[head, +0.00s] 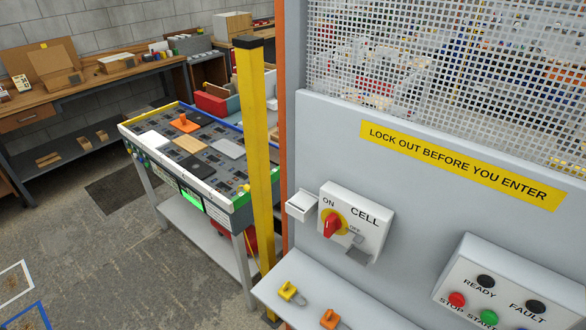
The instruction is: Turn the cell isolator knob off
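The cell isolator is a white box (371,236) marked CELL, ON and OFF, fixed to the grey panel right of the yellow post. Its red knob (333,225) sits on a yellow disc. The red handle looks roughly upright, with a slight tilt; ON is printed above it and OFF to its right. A small grey hasp-like piece (357,239) is beside the knob, under the OFF mark. Neither of my grippers shows in the head view.
A grey shelf (345,308) below the isolator holds a yellow padlock (291,292) and an orange padlock (333,319). A button box (515,285) is at the lower right. A yellow post (255,150) stands left of the panel, before a worktable (190,181).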

